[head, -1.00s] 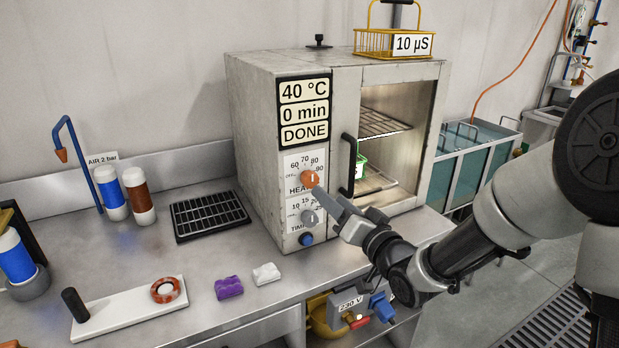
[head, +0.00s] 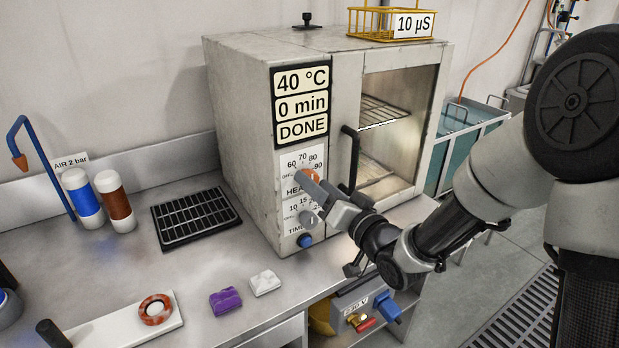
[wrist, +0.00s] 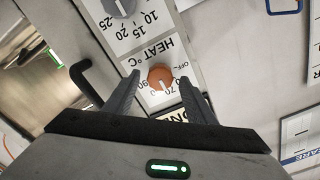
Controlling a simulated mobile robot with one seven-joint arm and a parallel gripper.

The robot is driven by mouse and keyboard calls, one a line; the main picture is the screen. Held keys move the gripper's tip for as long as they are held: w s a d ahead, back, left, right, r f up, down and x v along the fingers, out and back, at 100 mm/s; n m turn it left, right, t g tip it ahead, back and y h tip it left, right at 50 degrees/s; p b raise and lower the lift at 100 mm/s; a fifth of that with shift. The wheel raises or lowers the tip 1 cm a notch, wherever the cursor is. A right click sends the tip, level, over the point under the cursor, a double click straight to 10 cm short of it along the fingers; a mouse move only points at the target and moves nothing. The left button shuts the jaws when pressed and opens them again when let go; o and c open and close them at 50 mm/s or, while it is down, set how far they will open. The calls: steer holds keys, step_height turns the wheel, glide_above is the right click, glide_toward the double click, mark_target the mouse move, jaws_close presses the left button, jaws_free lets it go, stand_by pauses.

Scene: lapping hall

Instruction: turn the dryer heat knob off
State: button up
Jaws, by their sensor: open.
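The dryer (head: 238,130) is a grey cabinet on the bench. Its orange heat knob (head: 313,176) is partly hidden by my gripper in the head view. In the wrist view the heat knob (wrist: 160,77) lies between my two fingers, with a white mark pointing toward the 70 side and away from OFF. My gripper (head: 311,190) is open in front of the dial panel; in the wrist view its fingers (wrist: 160,82) flank the knob with a gap on each side. I cannot tell how deep they reach. The display (head: 302,104) reads 40 °C, 0 min, DONE.
A grey timer knob (head: 307,217) and blue button (head: 305,241) sit below. The dark door handle (head: 350,160) stands close right of my gripper. A yellow basket (head: 391,22) is on top. A black rack (head: 195,217) and purple block (head: 225,301) lie on the bench.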

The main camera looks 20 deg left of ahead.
steer(key=shift+w+a, duration=0.2)
stand_by(0.3)
steer(key=c, duration=1)
steer(key=shift+c, duration=0.2)
